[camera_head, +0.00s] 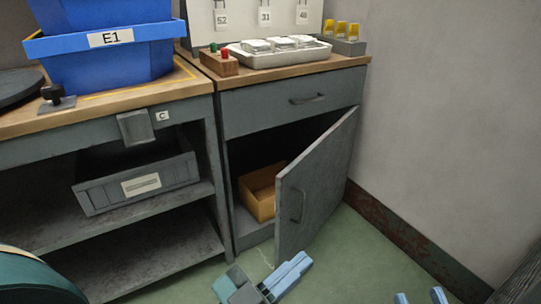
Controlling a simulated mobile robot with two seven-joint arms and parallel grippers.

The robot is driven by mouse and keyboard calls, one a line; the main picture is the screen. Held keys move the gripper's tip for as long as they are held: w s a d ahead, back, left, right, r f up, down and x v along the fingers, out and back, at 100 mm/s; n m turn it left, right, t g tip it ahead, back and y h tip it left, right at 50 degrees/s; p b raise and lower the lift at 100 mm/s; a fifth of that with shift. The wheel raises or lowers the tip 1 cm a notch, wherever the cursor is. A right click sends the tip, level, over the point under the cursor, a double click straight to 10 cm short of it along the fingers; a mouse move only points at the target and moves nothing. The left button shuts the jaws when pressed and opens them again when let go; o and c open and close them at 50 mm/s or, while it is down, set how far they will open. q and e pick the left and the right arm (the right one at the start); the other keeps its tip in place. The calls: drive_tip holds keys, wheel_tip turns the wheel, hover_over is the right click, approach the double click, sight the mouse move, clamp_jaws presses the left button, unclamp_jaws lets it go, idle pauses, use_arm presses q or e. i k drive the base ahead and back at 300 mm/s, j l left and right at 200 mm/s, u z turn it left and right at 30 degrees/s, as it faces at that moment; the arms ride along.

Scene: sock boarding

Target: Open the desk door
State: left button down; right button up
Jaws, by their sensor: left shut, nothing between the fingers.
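The grey desk door (325,180) stands ajar, swung outward from the cabinet on its right side. Its bar handle (298,205) is near the door's free edge. The cabinet interior shows through the gap. My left gripper (303,261) is in front of the door's lower edge, low in the picture, with its light blue fingers together and nothing between them. I cannot tell whether it touches the door. My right gripper (420,297) shows only its two fingertips at the bottom edge, spread apart and empty, right of the door.
A cardboard box (258,194) sits inside the cabinet. A closed drawer (270,107) is above the door. A grey bin (137,186) is on the left shelf. The wall (440,130) rises to the right. Green floor (365,255) is clear between door and wall.

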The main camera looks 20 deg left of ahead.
sight(309, 190)
drive_tip(key=i+j, duration=0.5)
drive_tip(key=i, duration=0.25)
drive_tip(key=j+u, duration=0.05)
